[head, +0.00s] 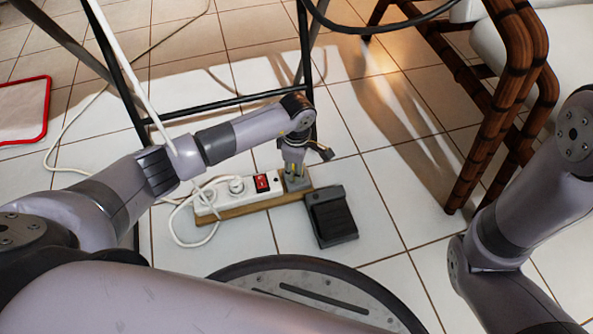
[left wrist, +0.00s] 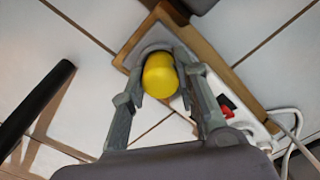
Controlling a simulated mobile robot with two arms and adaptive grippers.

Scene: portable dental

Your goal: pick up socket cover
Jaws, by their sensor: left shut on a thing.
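The socket cover (left wrist: 160,75) is a yellow rounded cap in the left wrist view, between the two fingers of my left gripper (left wrist: 160,82). The gripper is shut on it. It sits over the round socket at the end of the white power strip (left wrist: 232,105); I cannot tell whether it is still seated or lifted clear. In the head view my left gripper (head: 295,178) points down at the right end of the power strip (head: 213,200), and its fingers mostly hide the cover. My right gripper is out of view; only the right arm shows.
The strip has a wooden base, a red switch (head: 262,183) and a plugged-in white cable (head: 174,222). A black foot pedal (head: 331,215) lies right of it. Black frame legs (head: 306,60) stand behind, and a wooden chair (head: 490,120) stands right. Tiles between pedal and chair are clear.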

